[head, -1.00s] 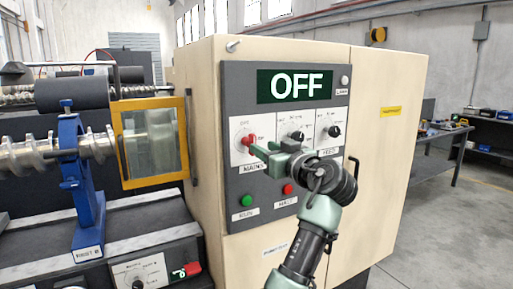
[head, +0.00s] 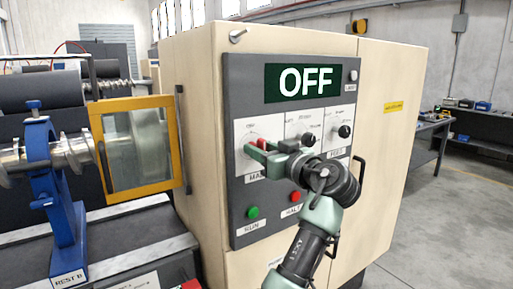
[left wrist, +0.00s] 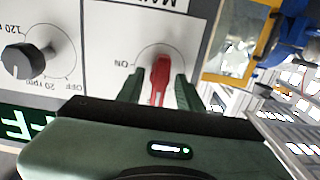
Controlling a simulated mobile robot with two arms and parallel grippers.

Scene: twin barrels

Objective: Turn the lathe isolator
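The isolator is a red knob (head: 258,144) on the white mains plate, on the dark control panel (head: 240,190). In the left wrist view, which sees the panel upside down, the red knob (left wrist: 160,78) stands upright in the picture, with ON printed to its left. My left gripper (head: 253,152) is at the knob, partly covering it in the head view. Its two green fingers (left wrist: 160,90) are on either side of the knob, with small gaps showing, so it looks open. The display (head: 302,83) reads OFF. My right gripper is not in view.
Two black knobs (head: 310,139) sit right of the isolator. A green button (head: 253,212) and a red button (head: 295,196) are below. The lathe's yellow-framed guard (head: 140,150) is at left. A workbench (head: 432,128) stands back right, with free floor before it.

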